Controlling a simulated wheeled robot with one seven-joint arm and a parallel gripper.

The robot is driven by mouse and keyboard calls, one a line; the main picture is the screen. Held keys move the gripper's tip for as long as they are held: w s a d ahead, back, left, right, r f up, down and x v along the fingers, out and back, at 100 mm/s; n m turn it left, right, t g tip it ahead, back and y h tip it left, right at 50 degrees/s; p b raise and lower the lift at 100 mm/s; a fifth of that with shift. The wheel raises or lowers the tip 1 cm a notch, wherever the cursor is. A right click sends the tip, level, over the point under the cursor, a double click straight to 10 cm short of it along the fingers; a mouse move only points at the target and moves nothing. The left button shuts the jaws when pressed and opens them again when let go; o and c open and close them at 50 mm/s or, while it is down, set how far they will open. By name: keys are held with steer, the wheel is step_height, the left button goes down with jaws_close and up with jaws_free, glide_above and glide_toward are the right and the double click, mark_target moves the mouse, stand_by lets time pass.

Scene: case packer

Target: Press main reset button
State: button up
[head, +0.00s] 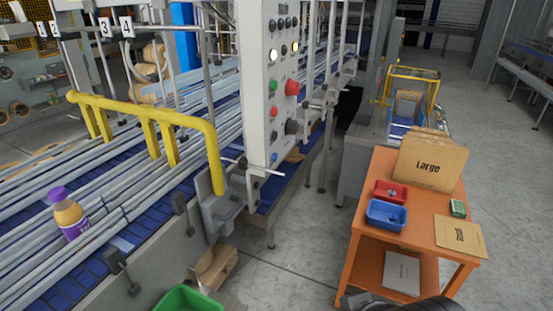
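A tall light-grey control panel (256,125) stands upright at the middle of the head view, beside the conveyor. Its face carries a blue button (274,157) at the bottom, a black button (273,136), a small red button (273,111), a green button (273,84) and a large red mushroom button (292,88). Two white lit buttons (273,56) and several black knobs (283,23) are higher up. No label is readable, so I cannot tell which one is the main reset. My gripper's fingers are not in view; only dark parts, probably of my arm, show at the bottom edge.
A yellow guard rail (150,112) and a conveyor (115,235) holding a purple-capped bottle (70,214) lie left of the panel. An orange table (400,168) with bins and boxes stands right. A green bin (188,300) is at the bottom. Grey floor (305,240) is clear between.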

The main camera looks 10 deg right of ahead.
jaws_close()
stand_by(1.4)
